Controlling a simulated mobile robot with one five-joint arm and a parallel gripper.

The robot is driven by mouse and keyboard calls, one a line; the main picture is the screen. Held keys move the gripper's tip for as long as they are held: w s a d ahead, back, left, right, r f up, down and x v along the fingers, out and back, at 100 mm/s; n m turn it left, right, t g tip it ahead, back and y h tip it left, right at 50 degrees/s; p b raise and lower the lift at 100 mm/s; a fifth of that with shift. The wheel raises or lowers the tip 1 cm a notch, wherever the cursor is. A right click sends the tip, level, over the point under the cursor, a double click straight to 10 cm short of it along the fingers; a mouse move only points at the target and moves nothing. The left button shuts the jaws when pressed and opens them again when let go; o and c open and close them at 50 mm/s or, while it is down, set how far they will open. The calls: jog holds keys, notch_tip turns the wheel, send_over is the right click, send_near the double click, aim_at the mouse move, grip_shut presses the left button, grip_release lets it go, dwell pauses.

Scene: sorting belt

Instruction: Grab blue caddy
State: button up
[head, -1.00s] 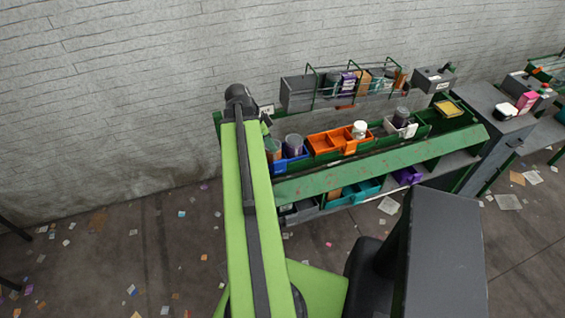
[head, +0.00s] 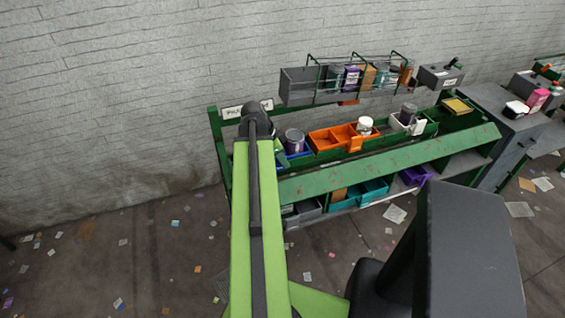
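The blue caddy (head: 297,161) stands on the green belt bench at its left end, partly hidden behind the end of my arm. A grey cylindrical can (head: 295,141) stands in it. My arm reaches forward over the left end of the bench. My gripper is at the far end of the arm, hidden behind it, so its fingers and their distance from the caddy cannot be seen.
Teal bins (head: 372,190) and a purple bin (head: 415,176) sit below. A grey rack (head: 300,86) hangs behind.

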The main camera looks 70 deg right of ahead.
grip_shut()
dwell(1.4)
